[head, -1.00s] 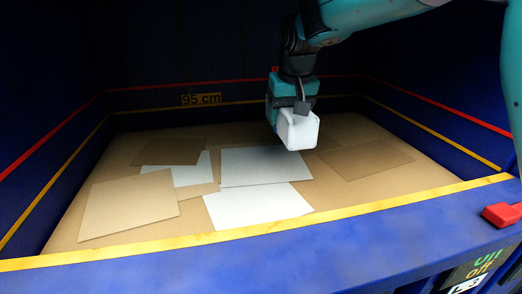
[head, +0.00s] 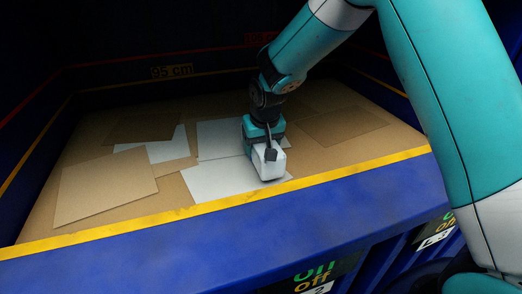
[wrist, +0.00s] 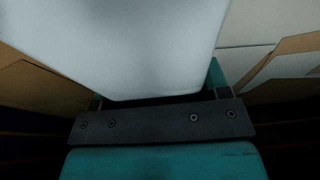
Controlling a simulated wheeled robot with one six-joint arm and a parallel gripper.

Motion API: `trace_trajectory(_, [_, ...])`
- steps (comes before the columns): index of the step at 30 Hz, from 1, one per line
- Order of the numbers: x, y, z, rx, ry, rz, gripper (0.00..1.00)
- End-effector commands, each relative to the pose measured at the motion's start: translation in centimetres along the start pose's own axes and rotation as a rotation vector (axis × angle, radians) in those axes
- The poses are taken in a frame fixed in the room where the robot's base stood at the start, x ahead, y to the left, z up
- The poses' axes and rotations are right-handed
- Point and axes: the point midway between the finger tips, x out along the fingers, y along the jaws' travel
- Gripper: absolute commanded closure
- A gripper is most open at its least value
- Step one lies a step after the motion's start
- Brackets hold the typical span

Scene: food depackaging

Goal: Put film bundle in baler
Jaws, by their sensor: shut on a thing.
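The film bundle (head: 268,162) is a white block with rounded edges. My gripper (head: 266,148) is shut on it and holds it inside the blue baler (head: 240,222), over the flat sheets near the yellow front edge. I cannot tell whether the bundle touches the sheets below it. In the wrist view the bundle (wrist: 130,45) fills the upper middle, and the fingertips are mostly hidden behind it.
Brown cardboard (head: 105,185) and white sheets (head: 212,180) lie flat across the baler's bed. A yellow-topped front wall (head: 130,225) bounds it. Dark blue side and back walls carry red and yellow lines, with a 95 cm mark (head: 172,72) at the back.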

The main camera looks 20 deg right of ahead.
Motion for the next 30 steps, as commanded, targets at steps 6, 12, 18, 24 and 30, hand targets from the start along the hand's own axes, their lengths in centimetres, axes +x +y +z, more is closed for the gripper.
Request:
trace_trajectory(6, [2.2,0.0,0.6,0.0,0.0,0.0,0.57])
trace_trajectory(12, [2.3,0.0,0.6,0.0,0.001,0.0,0.57])
trace_trajectory(18, [2.5,0.0,0.7,0.0,0.001,0.0,0.15])
trace_trajectory(24, [2.5,0.0,0.7,0.0,0.0,0.0,0.06])
trace_trajectory(30, [1.9,0.0,0.6,-0.001,0.002,0.0,0.06])
